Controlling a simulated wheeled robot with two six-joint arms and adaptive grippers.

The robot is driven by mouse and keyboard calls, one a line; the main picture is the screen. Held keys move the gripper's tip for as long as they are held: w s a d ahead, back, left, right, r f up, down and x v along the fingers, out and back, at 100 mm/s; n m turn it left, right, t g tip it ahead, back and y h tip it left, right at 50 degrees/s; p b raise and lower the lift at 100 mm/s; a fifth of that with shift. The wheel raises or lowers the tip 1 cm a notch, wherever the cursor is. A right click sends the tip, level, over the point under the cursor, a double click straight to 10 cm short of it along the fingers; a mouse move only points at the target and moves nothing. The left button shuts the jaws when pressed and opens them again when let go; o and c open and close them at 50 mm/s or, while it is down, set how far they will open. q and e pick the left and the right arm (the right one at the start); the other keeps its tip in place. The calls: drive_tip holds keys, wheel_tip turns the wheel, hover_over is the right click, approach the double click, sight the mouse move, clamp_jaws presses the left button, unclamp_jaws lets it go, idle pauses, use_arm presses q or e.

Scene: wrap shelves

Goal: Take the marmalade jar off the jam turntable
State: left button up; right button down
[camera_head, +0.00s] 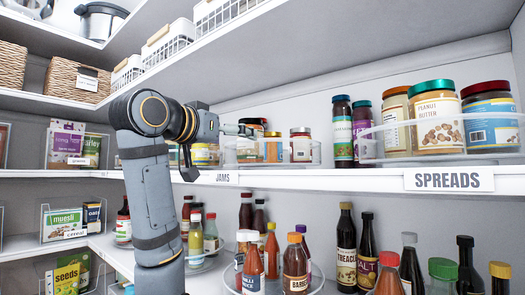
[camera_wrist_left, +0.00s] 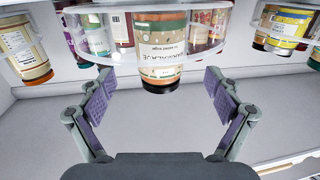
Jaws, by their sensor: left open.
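The marmalade jar (camera_wrist_left: 160,52) has a cream label, orange contents and a dark lid. It appears upside down in the left wrist view, near the clear rim of the jam turntable (camera_wrist_left: 112,57). The turntable also shows in the head view (camera_head: 240,157), on the shelf above the JAMS label. In the head view, a dark-lidded jar (camera_head: 253,122) beside my fingers may be the marmalade; its label cannot be read. My left gripper (camera_wrist_left: 158,82) is open and empty, with its purple-padded fingers apart on either side of the jar's lid end. My right gripper is not in view.
Other jars stand on the turntable, including an orange one (camera_head: 273,148) and a red-lidded one (camera_head: 300,146). To the right is the spreads turntable with a peanut butter jar (camera_head: 437,118). Bottles crowd the shelf below, and baskets line the one above.

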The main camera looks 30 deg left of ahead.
use_arm(q)
drive_tip(key=shift+s+r+p, duration=0.5)
drive_tip(key=shift+r+p, duration=0.1)
drive_tip(key=shift+r, duration=0.15)
drive_tip(key=shift+w+p, duration=0.35)
drive_tip(key=shift+w, duration=0.7)
drive_tip(key=shift+w+a+f, duration=0.1)
drive_tip(key=shift+w+f, duration=0.15)
drive_tip(key=shift+w, duration=0.35)
drive_tip(key=shift+w+f, duration=0.2)
drive_tip(key=shift+w, duration=0.4)
drive_tip(key=shift+w+r+p, duration=0.3)
drive_tip(key=shift+w+p, duration=0.45)
drive_tip(key=shift+w, duration=0.05)
drive_tip(key=shift+w+a+p, duration=0.1)
drive_tip(key=shift+w+p, duration=0.25)
drive_tip(key=shift+w, duration=0.75)
drive_tip(key=shift+w+f, duration=0.2)
drive_tip(key=shift+w, duration=0.1)
drive_tip(key=shift+s, duration=0.2)
drive_tip(key=shift+c, duration=1.1)
drive_tip(key=c, duration=1.4)
drive_tip(key=shift+r, duration=0.1)
drive_tip(key=shift+c, duration=0.8)
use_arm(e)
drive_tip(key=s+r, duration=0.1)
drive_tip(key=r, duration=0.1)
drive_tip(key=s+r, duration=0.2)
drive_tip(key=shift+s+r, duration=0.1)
